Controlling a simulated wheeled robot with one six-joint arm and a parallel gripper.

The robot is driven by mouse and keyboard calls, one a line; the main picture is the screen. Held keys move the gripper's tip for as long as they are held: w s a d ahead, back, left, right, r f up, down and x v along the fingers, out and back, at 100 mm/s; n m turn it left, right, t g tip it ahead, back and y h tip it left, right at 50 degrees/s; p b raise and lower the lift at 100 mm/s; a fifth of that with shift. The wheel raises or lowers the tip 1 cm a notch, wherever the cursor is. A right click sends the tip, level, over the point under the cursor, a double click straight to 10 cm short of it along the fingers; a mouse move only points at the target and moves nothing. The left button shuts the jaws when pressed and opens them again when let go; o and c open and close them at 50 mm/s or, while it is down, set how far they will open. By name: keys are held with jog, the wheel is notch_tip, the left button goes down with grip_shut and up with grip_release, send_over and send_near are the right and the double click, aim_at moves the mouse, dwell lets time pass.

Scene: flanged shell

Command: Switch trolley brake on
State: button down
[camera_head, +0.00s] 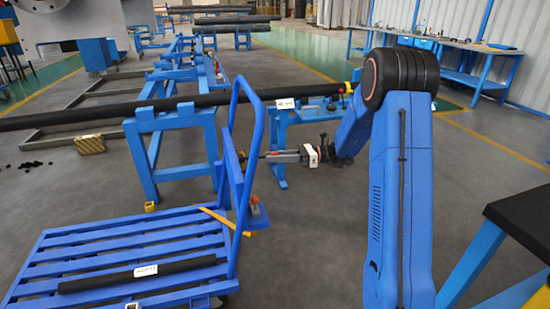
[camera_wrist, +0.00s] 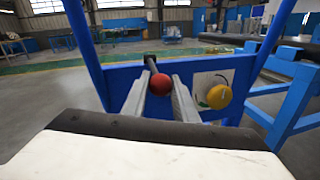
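The blue trolley (camera_head: 130,258) stands at the lower left of the head view, with a slatted deck and an upright handle frame. In the wrist view a red ball knob (camera_wrist: 161,84) on a dark lever sits in front of the trolley's blue panel (camera_wrist: 122,82). A yellow knob (camera_wrist: 219,96) is on a pale plate to its right. My gripper (camera_head: 260,157) is close to the handle frame. In the wrist view its fingers (camera_wrist: 160,80) are apart, one on each side of the red knob. I cannot tell whether they touch it.
A black bar (camera_head: 140,273) with a white label lies on the trolley deck. A long dark pipe (camera_head: 90,115) rests on blue stands (camera_head: 170,150) behind the trolley. A blue workbench (camera_head: 445,50) stands at the back right. The floor right of the trolley is clear.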

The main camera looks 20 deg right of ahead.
jog(key=shift+r, duration=0.1)
jog(key=shift+r+h, duration=0.5)
jog(key=shift+r, duration=0.1)
jog(key=a+r+h, duration=0.1)
jog(key=r+h, duration=0.1)
jog(key=a+r+n+h, duration=0.1)
jog(key=r+h, duration=0.2)
jog(key=a+r+h, duration=0.1)
jog(key=r+h, duration=0.2)
jog(key=shift+a+r+g, duration=0.15)
jog(key=shift+r+g, duration=0.1)
jog(key=shift+g, duration=0.15)
jog(key=shift+a+r+h, duration=0.6)
jog(key=shift+a+h, duration=0.1)
jog(key=shift+h, duration=0.2)
jog(key=shift+a+r, duration=0.4)
jog(key=shift+a, duration=0.2)
jog(key=shift+a+r, duration=0.35)
jog(key=shift+a, duration=0.25)
jog(key=c, duration=1.4)
grip_release()
jog(key=shift+a, duration=0.1)
jog(key=shift+c, duration=0.2)
